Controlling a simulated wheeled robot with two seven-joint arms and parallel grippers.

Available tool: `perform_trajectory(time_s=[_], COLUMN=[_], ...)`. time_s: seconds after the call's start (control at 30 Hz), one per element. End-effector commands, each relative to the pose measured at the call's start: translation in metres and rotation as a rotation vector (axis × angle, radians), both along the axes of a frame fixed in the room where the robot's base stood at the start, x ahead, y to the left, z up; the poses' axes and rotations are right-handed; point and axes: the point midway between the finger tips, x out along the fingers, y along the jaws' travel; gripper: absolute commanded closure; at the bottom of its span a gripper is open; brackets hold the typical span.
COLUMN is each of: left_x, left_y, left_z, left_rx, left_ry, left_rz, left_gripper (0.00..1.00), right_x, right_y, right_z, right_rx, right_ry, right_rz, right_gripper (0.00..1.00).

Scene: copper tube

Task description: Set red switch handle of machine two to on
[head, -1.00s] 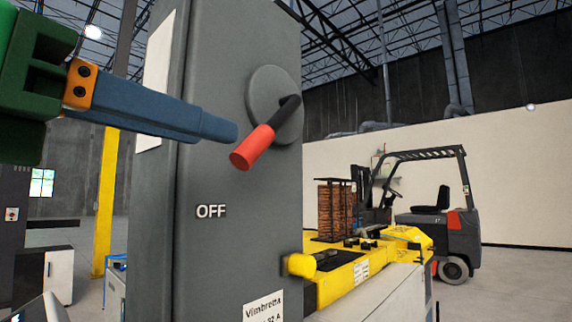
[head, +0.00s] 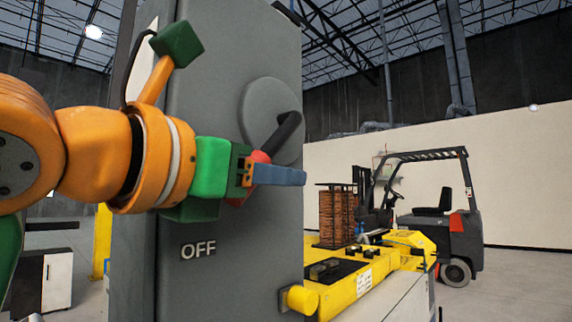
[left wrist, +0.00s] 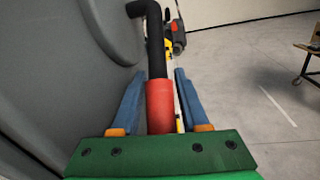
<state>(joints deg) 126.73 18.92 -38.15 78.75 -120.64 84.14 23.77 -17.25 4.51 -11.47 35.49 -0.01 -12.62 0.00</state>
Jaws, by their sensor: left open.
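The switch handle is a black bent lever with a red grip (left wrist: 160,104), mounted on a round grey disc (head: 262,108) on the side of a grey cabinet (head: 225,48). In the head view the lever slants down-left, and the word OFF (head: 198,250) is below it. My left gripper (head: 278,175) is at the handle and hides part of the red grip. In the left wrist view its blue fingers (left wrist: 158,95) are open, one on each side of the red grip, with a visible gap at the right. My right gripper is not in view.
A yellow machine (head: 345,285) with a yellow knob (head: 299,299) stands right of and below the handle. A copper coil stack (head: 336,215) and a forklift (head: 430,215) are farther back. The cabinet face is close behind my gripper.

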Motion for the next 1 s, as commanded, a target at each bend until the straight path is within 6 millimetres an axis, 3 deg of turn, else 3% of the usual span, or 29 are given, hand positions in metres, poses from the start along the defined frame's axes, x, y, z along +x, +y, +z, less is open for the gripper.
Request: perform_trajectory(time_s=[0.13, 0.3, 1.0], left_x=[-0.0001, -0.0002, -0.0001], left_y=[0.0002, 0.0002, 0.0002], left_z=[-0.0006, -0.0006, -0.0012], left_rx=[0.000, 0.000, 0.001], left_ry=[0.000, 0.001, 0.003], left_rz=[0.000, 0.000, 0.000], left_gripper=[0.56, 1.00, 1.00], right_x=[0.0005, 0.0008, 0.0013], right_y=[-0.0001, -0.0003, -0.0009], right_z=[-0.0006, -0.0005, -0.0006], right_rx=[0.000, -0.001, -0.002], right_ry=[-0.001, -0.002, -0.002], right_rz=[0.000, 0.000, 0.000], right_gripper=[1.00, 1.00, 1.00])
